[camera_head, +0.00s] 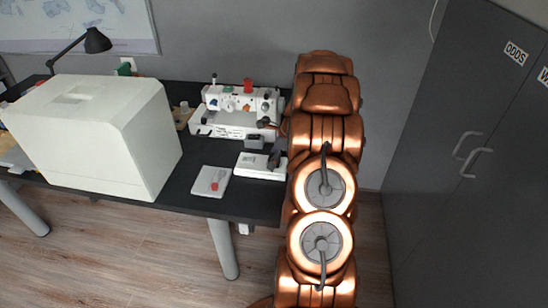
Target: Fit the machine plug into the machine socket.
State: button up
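A white sewing machine (240,108) stands on the black desk, left of my copper arm. A small grey block (254,142) is just in front of it; I cannot tell whether this is the machine plug or part of the socket. The socket itself cannot be made out. My gripper (274,154) shows as small dark parts beside my arm, over the right end of a low white box (252,168) and close to the right of the grey block. The arm hides much of it. Its fingers are too small to read, and nothing clear shows between them.
A large white case (95,130) fills the desk's left part, with a black lamp (96,40) behind it. A white tray with a red item (211,183) lies near the front edge. Grey cabinets (470,180) stand at right. Some bare black desk (210,153) shows in the middle.

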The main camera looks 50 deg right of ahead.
jog(key=v, duration=1.2)
jog(key=shift+w, duration=0.1)
